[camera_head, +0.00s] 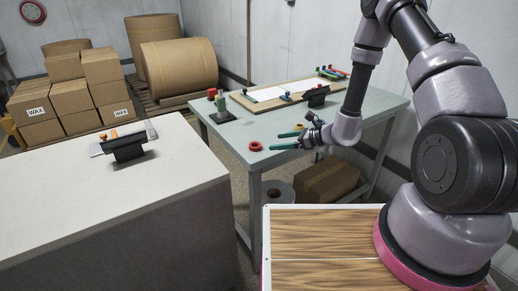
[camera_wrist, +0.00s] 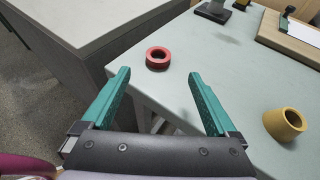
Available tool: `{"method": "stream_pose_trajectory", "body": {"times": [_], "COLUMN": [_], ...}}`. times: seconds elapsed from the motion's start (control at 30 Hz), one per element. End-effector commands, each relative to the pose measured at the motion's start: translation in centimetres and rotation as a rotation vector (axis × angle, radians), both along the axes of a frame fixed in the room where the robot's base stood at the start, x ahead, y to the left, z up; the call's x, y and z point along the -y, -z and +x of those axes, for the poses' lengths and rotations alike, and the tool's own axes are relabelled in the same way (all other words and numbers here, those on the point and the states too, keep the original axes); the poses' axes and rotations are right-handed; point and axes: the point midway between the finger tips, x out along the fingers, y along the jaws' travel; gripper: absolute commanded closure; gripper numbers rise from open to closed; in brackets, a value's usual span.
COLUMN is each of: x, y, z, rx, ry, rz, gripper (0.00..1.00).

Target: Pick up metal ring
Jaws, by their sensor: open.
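My gripper (camera_head: 275,141) is open and empty, reaching over the near left part of the table (camera_head: 228,143). Its two teal fingers also show in the wrist view (camera_wrist: 159,75), spread apart. A red ring (camera_head: 255,146) lies flat near the table's left edge. In the wrist view the red ring (camera_wrist: 158,50) sits just beyond the fingertips, centred between them. A yellow ring (camera_head: 299,127) lies to the right; in the wrist view this yellow ring (camera_wrist: 282,127) is outside the right finger. No ring with a bare metal look is clear; I cannot tell which ring is metal.
A framed board (camera_head: 240,97) with white paper lies at the table's back. Table surface around the red ring is clear.

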Motion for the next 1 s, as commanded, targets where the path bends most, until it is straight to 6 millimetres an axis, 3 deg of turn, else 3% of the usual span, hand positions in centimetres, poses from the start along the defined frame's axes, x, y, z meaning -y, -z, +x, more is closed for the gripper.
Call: {"method": "stream_pose_trajectory", "body": {"times": [0.13,0.43,0.7,0.97,1.0], "x": [-2.2,-4.0,-7.2,-7.6,-7.6], "y": [0.9,1.8,3.4,3.6,3.5], "z": [0.8,1.5,2.7,2.9,2.9], "rx": [0.001,-0.001,0.001,0.0,0.0], "ry": [-0.004,-0.004,-0.005,-0.003,-0.003], "rz": [0.001,0.0,0.0,0.0,0.0], "gripper": [0.06,0.06,0.06,0.06,0.22]}}
